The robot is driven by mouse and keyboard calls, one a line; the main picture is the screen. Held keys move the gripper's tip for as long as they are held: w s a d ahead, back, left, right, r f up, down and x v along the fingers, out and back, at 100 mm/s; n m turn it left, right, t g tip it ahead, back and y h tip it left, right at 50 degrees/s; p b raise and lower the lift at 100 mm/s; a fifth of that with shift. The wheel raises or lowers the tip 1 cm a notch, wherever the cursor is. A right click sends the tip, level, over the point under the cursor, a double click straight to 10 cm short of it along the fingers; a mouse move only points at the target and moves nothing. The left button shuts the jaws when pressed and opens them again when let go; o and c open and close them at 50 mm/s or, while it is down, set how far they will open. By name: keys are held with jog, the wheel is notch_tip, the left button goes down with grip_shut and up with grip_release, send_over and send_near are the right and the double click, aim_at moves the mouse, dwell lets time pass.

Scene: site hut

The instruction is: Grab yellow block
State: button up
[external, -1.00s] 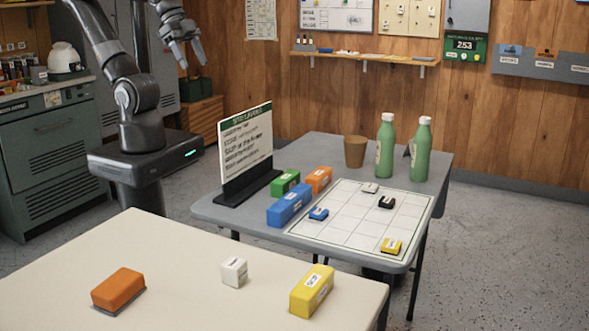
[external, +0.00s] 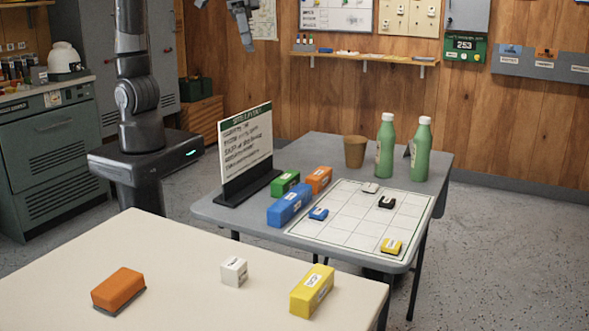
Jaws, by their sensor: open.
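A large yellow block (external: 312,291) with a white label lies on the near cream table (external: 190,240), towards its right edge. A smaller yellow piece (external: 391,246) with a label lies on the front right part of the white grid board (external: 340,240) on the grey table. My gripper (external: 244,30) is high at the top of the view, above and far back from both, partly cut off by the frame edge. It is open, and nothing shows between its fingers.
An orange block (external: 118,290) and a white cube (external: 234,271) share the cream table. Blue (external: 289,205), green (external: 285,182) and orange (external: 318,180) blocks, a sign (external: 245,148), a brown cup (external: 355,151) and two green bottles (external: 386,147) stand on the grey table (external: 225,212).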

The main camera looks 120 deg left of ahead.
jog(key=w+d+f+n+g, duration=0.1)
jog(key=w+d+f, duration=0.15)
jog(key=w, duration=0.35)
jog(key=w+d+f+n, duration=0.1)
jog(key=w+d+n, duration=0.15)
jog(key=w, duration=0.25)
jog(key=n+g+h, duration=0.3)
jog(key=n, duration=0.5)
send_over(314, 279)
jog(key=a, duration=0.4)
notch_tip(314, 279, down, 26)
jog(key=x, duration=0.6)
jog(key=shift+w+d, duration=0.25)
jog(key=shift+w, duration=0.1)
jog(key=shift+s+a+x, duration=0.15)
jog(key=shift+x, duration=1.25)
jog(key=shift+s+a+x, duration=0.1)
jog(key=shift+a+x, duration=0.05)
jog(key=shift+x, duration=1.2)
jog(key=shift+f, duration=0.35)
jog(key=c, duration=1.1)
